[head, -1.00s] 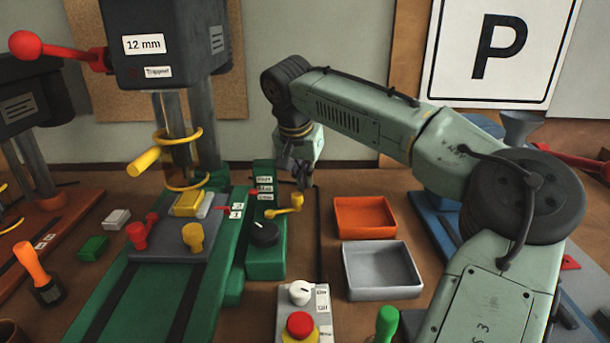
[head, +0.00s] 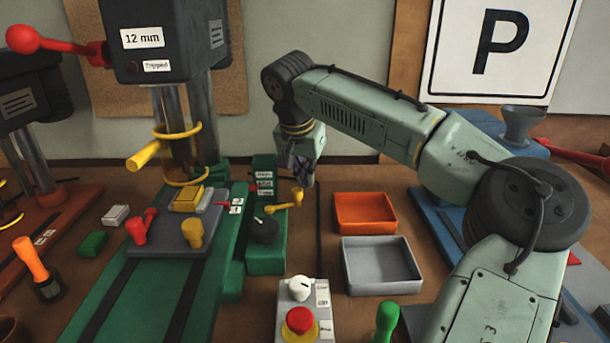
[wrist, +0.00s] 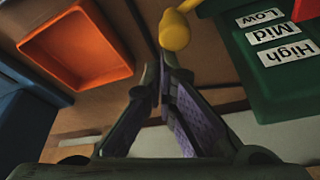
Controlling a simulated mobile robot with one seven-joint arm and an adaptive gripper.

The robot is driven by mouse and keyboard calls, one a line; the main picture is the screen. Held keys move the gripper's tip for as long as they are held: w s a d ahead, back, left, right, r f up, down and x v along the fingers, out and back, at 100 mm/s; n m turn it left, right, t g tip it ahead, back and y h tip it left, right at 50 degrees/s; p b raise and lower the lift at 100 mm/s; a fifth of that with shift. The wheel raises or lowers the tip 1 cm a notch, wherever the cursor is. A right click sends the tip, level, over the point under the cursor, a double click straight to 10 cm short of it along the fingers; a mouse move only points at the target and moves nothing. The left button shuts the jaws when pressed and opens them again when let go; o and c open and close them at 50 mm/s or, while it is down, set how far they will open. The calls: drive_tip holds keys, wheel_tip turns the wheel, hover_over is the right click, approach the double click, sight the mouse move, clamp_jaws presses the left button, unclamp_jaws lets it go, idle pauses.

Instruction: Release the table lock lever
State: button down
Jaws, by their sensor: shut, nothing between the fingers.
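A yellow lever (head: 285,206) with a round knob sticks out to the right from the green control box (head: 266,262) beside the drill press. Its yellow knob (wrist: 174,30) is just beyond my fingertips in the wrist view. My gripper (head: 304,182) is shut and empty, pointing down above and close to this knob; I cannot tell whether they touch. A red lever (head: 142,226) and a yellow knob (head: 192,233) stand on the grey plate of the green drill press table (head: 150,290). No readable label shows which one is the table lock.
High, Mid and Low labels (wrist: 274,36) are on the green box. An orange tray (head: 365,228) and a grey tray (head: 380,290) lie to the right. A control box with a red button (head: 300,320) is in front. A yellow ring guard (head: 178,133) surrounds the spindle.

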drive_tip(key=shift+s+d+f, duration=0.1)
drive_tip(key=shift+s, duration=0.15)
drive_tip(key=s, duration=0.2)
drive_tip(key=s+b, duration=0.1)
drive_tip(key=s, duration=0.1)
drive_tip(key=shift+d, duration=0.4)
drive_tip(key=shift+w+a, duration=0.1)
drive_tip(key=shift+w, duration=0.15)
drive_tip(key=shift+w+a, duration=0.35)
drive_tip(key=shift+w, duration=0.15)
